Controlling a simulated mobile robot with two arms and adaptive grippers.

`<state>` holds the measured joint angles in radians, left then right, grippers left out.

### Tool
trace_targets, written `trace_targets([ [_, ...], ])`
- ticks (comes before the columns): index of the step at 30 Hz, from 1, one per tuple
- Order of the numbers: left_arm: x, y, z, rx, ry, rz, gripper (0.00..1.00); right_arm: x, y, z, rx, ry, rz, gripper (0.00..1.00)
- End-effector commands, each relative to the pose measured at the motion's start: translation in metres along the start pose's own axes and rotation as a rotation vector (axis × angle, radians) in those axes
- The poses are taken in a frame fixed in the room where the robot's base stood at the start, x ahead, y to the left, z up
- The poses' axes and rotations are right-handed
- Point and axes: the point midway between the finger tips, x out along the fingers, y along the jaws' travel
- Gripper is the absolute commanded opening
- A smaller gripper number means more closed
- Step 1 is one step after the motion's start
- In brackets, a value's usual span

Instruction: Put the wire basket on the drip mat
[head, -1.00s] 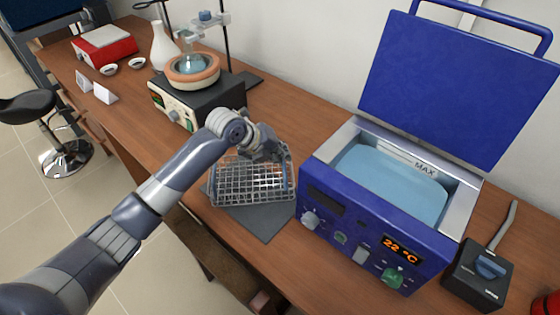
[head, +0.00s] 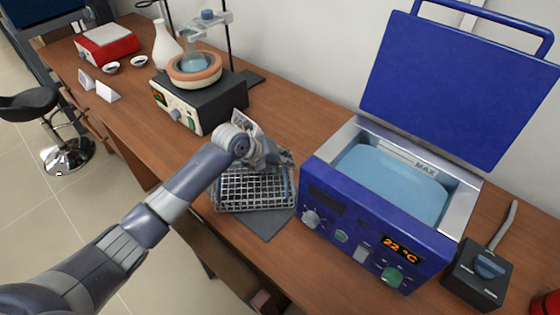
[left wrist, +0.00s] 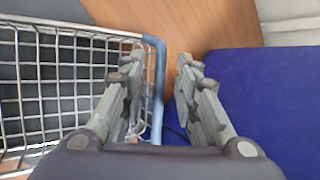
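The wire basket (head: 250,192), a grey mesh box, appears to rest on the dark grey drip mat (head: 265,224), whose front part shows bare. My left gripper (head: 270,158) is over the basket's back right part, and its fingers are hard to make out in the head view. In the left wrist view the two fingers of my left gripper (left wrist: 158,72) are spread apart. The basket's mesh (left wrist: 60,85) is at the left there, and its bluish edge bar shows between the fingers without visible contact on both sides. My right gripper is in neither view.
The blue water bath (head: 345,225) with its lid raised stands close to the basket's right. A heating unit with a flask (head: 190,100) stands behind left. A black switch box (head: 478,272) is at the far right. The wooden bench is clear left of the mat.

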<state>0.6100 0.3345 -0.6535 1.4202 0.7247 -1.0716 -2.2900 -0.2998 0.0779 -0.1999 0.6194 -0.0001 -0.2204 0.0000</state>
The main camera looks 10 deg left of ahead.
Motion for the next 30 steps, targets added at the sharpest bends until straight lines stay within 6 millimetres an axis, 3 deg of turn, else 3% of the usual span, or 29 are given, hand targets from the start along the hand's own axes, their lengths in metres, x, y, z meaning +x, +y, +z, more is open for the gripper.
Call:
trace_targets([
  [8, -0.022, 0.001, 0.001, 0.002, -0.003, -0.001, 0.29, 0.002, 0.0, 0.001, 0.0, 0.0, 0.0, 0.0],
  [21, -0.1, 0.001, 0.001, 0.001, -0.003, -0.001, 0.29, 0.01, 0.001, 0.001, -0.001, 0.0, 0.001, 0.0],
  [30, -0.12, 0.0, 0.0, 0.0, 0.0, 0.0, 0.29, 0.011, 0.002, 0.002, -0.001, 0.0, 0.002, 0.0],
])
